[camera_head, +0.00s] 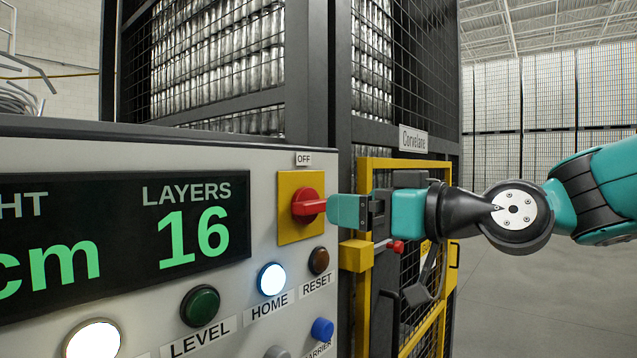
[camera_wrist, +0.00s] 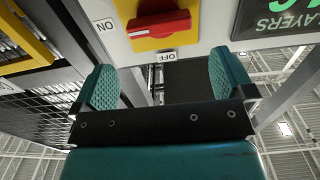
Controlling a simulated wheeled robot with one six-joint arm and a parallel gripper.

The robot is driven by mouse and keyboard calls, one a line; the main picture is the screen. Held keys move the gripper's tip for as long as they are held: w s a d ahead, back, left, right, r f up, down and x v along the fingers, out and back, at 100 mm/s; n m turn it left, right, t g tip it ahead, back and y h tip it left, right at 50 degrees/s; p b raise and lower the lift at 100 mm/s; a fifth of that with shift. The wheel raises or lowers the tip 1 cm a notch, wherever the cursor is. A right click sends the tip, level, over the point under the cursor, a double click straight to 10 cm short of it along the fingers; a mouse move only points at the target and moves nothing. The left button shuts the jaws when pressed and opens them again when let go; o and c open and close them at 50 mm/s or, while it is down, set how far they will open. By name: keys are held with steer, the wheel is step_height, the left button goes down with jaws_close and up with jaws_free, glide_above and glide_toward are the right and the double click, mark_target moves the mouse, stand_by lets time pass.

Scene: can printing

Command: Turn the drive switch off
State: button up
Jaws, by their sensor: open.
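The drive switch (camera_head: 308,205) is a red rotary handle on a yellow plate (camera_head: 288,232), on the light panel's right end. Its handle lies level in the head view, pointing right. An OFF label (camera_head: 303,159) is above the plate. In the wrist view the switch (camera_wrist: 158,22) is at the top, with an ON label (camera_wrist: 103,25) to its left and an OFF label (camera_wrist: 167,57) below it. My gripper (camera_head: 345,211) is just right of the handle, fingertips near its end. In the wrist view my gripper (camera_wrist: 164,82) is open and empty; contact cannot be told.
The panel has a LAYERS 16 display (camera_head: 125,235), a green LEVEL button (camera_head: 200,306), a lit HOME button (camera_head: 271,279) and a dark RESET button (camera_head: 318,261). A yellow-framed gate (camera_head: 365,300) and mesh cage of cans stand behind. Open floor (camera_head: 530,300) lies right.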

mark_target(322, 202)
steer(key=p+x, duration=0.3)
steer(key=x, duration=0.3)
steer(key=shift+w+a+r, duration=0.15)
steer(key=shift+w+a, duration=0.05)
steer(key=shift+a, duration=0.1)
steer(key=shift+w+a+p, duration=0.3)
steer(key=shift+w+a, duration=0.15)
steer(key=shift+a, duration=0.1)
steer(key=c, duration=0.7)
